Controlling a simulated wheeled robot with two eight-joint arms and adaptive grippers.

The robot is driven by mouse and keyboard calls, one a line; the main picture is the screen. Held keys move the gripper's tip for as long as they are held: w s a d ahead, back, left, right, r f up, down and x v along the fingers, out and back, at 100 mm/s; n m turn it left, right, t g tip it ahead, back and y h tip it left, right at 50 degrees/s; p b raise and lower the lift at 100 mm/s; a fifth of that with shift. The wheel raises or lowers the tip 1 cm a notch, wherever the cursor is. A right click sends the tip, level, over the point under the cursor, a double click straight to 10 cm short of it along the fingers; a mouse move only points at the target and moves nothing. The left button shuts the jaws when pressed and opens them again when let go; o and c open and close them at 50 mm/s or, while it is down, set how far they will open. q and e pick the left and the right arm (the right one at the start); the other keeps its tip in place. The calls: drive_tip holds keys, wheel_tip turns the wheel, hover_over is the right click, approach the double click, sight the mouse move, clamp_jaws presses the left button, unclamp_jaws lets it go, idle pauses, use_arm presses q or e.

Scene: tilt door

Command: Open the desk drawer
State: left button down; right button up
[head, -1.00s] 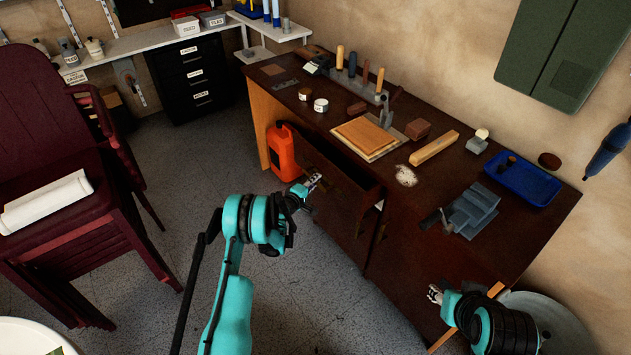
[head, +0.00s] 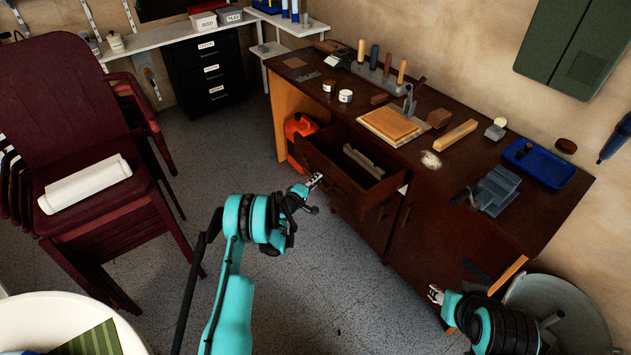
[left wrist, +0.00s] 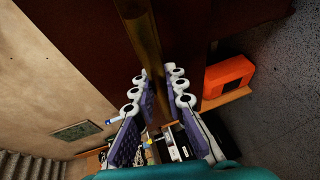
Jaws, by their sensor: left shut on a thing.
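The dark brown desk (head: 470,165) has its drawer (head: 330,166) pulled out, with its inside and a light long item (head: 362,161) in it showing in the head view. My left gripper (head: 314,181) is at the drawer's front. In the left wrist view, my left gripper (left wrist: 157,84) has a brass-coloured bar, the drawer handle (left wrist: 143,35), running between its fingers, and it is shut on it. The handle is too small to make out in the head view. My right gripper (head: 435,294) is beside the desk's near end, apart from the drawer; its jaw gap is unclear.
An orange jerrycan (head: 300,135) stands on the floor by the desk's far leg. Stacked maroon chairs (head: 65,110) stand at the left, and a round white table (head: 50,310) at the lower left. Open grey floor (head: 215,160) lies between the chairs and the desk.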

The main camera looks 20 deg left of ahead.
use_arm(q)
drive_tip(key=c, duration=1.5)
unclamp_jaws()
drive_tip(key=shift+c, duration=0.2)
drive_tip(key=v, duration=0.7)
drive_tip(key=shift+s, duration=0.25)
